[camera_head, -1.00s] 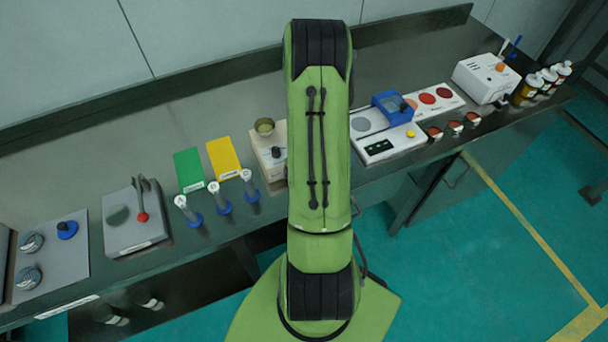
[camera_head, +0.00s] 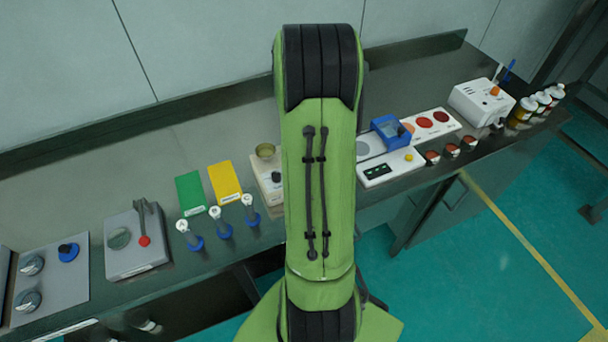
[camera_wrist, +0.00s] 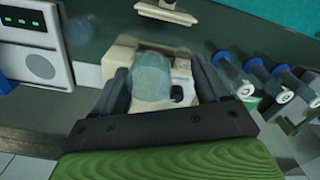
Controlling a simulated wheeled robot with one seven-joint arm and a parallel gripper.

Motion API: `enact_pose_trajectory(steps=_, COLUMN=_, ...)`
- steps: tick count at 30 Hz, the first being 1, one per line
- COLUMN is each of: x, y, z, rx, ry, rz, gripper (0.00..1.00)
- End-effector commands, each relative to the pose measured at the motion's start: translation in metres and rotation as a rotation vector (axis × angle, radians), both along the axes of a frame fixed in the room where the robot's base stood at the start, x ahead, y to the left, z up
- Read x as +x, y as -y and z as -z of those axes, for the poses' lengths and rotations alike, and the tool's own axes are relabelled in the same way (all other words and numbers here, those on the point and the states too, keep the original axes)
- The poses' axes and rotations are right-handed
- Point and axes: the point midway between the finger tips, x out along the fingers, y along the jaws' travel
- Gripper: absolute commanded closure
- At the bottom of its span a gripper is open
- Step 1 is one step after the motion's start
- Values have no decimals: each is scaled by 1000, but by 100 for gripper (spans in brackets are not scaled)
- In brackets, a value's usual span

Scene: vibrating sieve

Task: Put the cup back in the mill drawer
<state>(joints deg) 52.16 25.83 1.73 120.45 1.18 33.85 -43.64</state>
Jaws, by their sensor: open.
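The cream mill (camera_head: 268,182) stands on the bench, partly hidden behind my arm in the head view, with a brassy round bowl on top and a dark knob. It also shows in the wrist view (camera_wrist: 122,52). My gripper (camera_wrist: 160,85) is open over it, with one finger on each side of a pale translucent rounded vessel (camera_wrist: 152,72). I cannot tell whether this is the cup or the mill's hopper, or whether the fingers touch it. A separate cream piece (camera_wrist: 166,13) lies near the bench's front edge; I cannot tell whether it is the drawer. My gripper is hidden in the head view.
Several blue-footed tools (camera_head: 221,227) stand left of the mill, close to my gripper in the wrist view. Green (camera_head: 190,193) and yellow (camera_head: 224,182) cards lie behind them. A white device with a blue box (camera_head: 391,134) stands to the mill's right.

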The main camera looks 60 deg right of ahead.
Motion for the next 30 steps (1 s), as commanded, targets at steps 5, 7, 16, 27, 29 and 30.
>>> enact_pose_trajectory(steps=5, x=0, y=0, z=0, rx=0, ry=0, rz=0, gripper=0)
enact_pose_trajectory(steps=7, x=0, y=0, z=0, rx=0, ry=0, rz=0, gripper=0)
enact_pose_trajectory(steps=16, x=1, y=1, z=-24, rx=-5, ry=3, rz=0, gripper=0)
enact_pose_trajectory(steps=27, x=1, y=1, z=-127, rx=-6, ry=4, rz=0, gripper=0)
enact_pose_trajectory(steps=29, x=1, y=0, z=-139, rx=-3, ry=3, rz=1, gripper=0)
enact_pose_trajectory(steps=30, x=1, y=1, z=-145, rx=-3, ry=3, rz=0, gripper=0)
